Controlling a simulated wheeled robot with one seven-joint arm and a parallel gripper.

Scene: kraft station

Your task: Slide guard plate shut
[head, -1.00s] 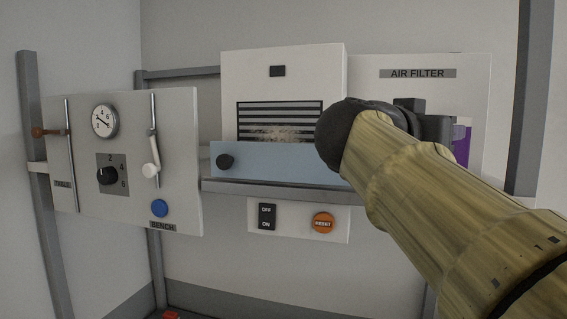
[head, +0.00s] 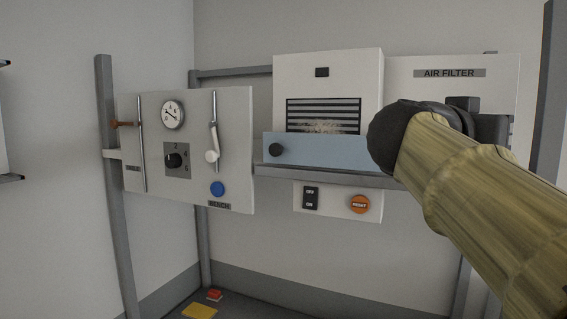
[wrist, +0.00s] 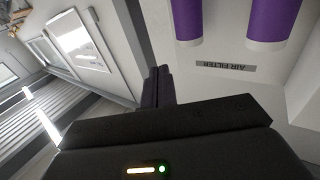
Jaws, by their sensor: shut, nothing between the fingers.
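The guard plate (head: 322,151) is a blue-grey panel with a round black knob (head: 276,150) near its left end. It sits on a grey rail (head: 300,173) below the dark slatted grille (head: 323,113) of a white unit, and most of the slats show above it. My arm hides its right end. My gripper (wrist: 157,78) shows in the wrist view with its dark fingers together and nothing between them. In the head view my gripper is partly hidden behind my wrist, in front of the air filter panel (head: 420,76), to the right of the plate and apart from the knob.
A bench panel (head: 236,120) with a gauge, dial, levers and blue button stands to the left. Below the rail are an off/on switch (head: 311,198) and an orange reset button (head: 359,204). Purple cylinders (wrist: 269,18) show in the wrist view. Space before the knob looks clear.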

